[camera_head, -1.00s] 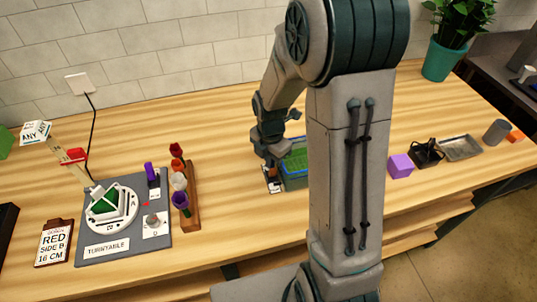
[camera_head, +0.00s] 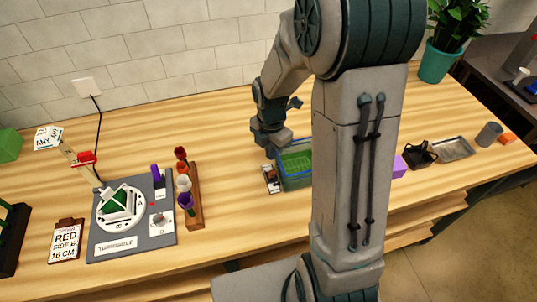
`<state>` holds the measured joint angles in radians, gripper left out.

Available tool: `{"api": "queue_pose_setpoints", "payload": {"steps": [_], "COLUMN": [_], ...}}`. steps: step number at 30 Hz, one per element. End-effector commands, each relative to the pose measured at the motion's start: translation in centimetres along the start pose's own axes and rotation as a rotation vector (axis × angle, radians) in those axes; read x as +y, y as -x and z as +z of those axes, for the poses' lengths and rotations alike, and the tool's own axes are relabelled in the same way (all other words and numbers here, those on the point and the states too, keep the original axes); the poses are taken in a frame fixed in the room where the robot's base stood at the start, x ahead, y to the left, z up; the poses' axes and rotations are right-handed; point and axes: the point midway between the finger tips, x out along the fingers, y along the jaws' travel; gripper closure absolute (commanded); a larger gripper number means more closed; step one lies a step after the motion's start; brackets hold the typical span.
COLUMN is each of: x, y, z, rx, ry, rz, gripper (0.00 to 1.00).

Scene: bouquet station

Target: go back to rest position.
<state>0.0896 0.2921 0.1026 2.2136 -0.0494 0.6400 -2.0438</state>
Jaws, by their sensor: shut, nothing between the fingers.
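My gripper (camera_head: 275,148) hangs at the end of my bent arm, above the counter's middle. It is shut and holds nothing. It is beside the upper left corner of a blue-rimmed bin with a green inside (camera_head: 297,160), apart from the counter top. The fingertips are small and partly dark, and the bin's right side is hidden behind my arm.
A turntable (camera_head: 120,207) on a grey board stands at left, with a clipboard (camera_head: 66,240) beside it. A wooden rack (camera_head: 195,213) holds several flowers. A purple block (camera_head: 399,167), black basket (camera_head: 420,153) and metal tray (camera_head: 452,149) lie right.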

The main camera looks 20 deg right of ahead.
Motion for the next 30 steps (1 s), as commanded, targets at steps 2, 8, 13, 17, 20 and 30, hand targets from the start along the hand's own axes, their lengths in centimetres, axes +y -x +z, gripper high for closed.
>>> {"api": "queue_pose_setpoints", "payload": {"steps": [2, 8, 13, 17, 20, 30], "x": [0.0, 0.1, 0.1, 0.1, -0.1, -2.7], "y": [0.4, 0.3, 0.3, 0.4, 0.9, 5.7], "z": [0.0, 0.0, 0.0, -0.1, -0.2, -1.5], "rx": [0.000, -0.001, -0.001, -0.002, -0.009, -0.044], "ry": [0.000, 0.001, 0.002, -0.005, -0.053, -0.556], "rz": [0.000, 0.001, 0.002, 0.003, 0.011, 0.091], "gripper": [1.00, 1.00, 1.00, 1.00, 1.00, 1.00]}}
